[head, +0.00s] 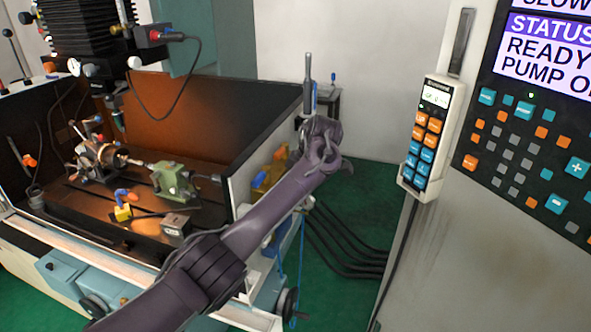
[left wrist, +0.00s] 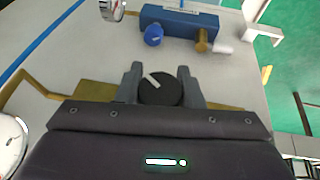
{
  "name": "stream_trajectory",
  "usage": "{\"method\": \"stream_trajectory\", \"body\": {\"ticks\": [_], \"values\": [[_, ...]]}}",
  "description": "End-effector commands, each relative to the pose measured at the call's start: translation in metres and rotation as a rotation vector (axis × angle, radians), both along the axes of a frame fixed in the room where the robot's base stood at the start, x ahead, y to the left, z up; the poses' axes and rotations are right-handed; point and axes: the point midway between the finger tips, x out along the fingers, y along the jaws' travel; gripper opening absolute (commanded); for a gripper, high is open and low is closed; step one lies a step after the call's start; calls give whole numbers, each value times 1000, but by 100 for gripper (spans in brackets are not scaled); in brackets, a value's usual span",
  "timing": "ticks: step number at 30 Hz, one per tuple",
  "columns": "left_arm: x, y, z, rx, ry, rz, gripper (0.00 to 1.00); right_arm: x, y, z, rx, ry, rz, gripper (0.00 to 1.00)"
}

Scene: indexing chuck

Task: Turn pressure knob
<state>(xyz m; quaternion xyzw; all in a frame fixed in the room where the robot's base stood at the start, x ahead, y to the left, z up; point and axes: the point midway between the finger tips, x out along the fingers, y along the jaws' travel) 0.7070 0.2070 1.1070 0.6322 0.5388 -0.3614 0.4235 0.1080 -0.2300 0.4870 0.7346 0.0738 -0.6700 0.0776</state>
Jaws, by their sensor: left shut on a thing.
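The pressure knob (left wrist: 160,90) is a round black knob with a white pointer line, seen in the left wrist view. The pointer slants toward the upper left. My left gripper (left wrist: 161,80) has one grey finger on each side of the knob and is shut on it. In the head view my left arm reaches from the bottom left to beside the machine's right wall. Its wrist (head: 320,145) hides the knob and the fingers there. My right gripper is not in view.
In the left wrist view, a blue block (left wrist: 185,22) with a blue knob (left wrist: 153,35) and brass fitting (left wrist: 202,40) lies beyond the black knob. A round gauge (left wrist: 10,145) is at lower left. A control cabinet (head: 480,210) with a pendant (head: 428,135) stands right, over green floor.

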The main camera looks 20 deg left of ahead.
Motion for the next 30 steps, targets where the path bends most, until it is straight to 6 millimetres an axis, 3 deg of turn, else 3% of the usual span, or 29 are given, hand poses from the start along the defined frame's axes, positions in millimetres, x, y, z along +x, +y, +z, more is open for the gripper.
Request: {"method": "stream_trajectory", "body": {"ticks": [1, 9, 26, 27, 30], "values": [[0, -1, 4, 2, 24, -2, 11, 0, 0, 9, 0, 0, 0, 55], [-2, -1, 1, 3, 101, -2, 11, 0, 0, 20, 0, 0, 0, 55], [-2, 0, -1, 5, 120, -1, 11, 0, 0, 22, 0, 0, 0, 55], [-2, 0, -1, 5, 120, -1, 38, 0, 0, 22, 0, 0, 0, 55], [-2, 0, -1, 4, 120, 0, 51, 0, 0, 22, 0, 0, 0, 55]]}}
